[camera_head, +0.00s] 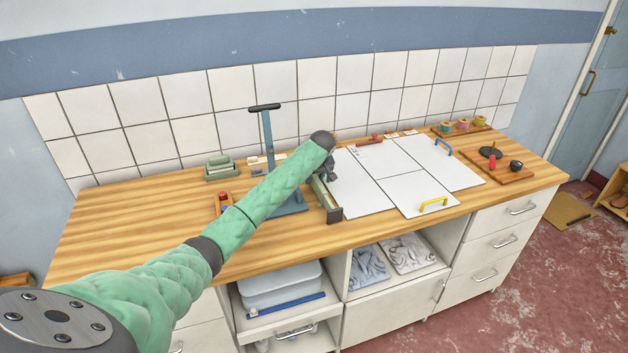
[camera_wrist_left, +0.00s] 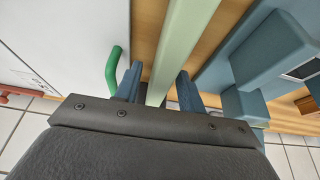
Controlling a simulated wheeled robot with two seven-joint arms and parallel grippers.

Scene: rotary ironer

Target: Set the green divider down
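The green divider (camera_head: 322,193) is a long pale green bar at the left edge of the white boards, with a dark block at its near end. In the left wrist view the divider (camera_wrist_left: 186,40) runs between the two blue fingertips of my left gripper (camera_wrist_left: 158,90). My left gripper (camera_head: 326,167) is low over the worktop at the divider's far part. One finger is on each side of the bar; whether they press on it I cannot tell. The divider's far end is hidden by my arm in the head view. My right gripper is not in view.
White boards (camera_head: 402,205) lie right of the divider, with blue (camera_head: 443,144) and yellow (camera_head: 433,204) handles; a green handle (camera_wrist_left: 113,70) shows beside my gripper. A blue-grey press (camera_head: 268,135) stands to the left. The front-left wooden worktop (camera_head: 110,235) is clear.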

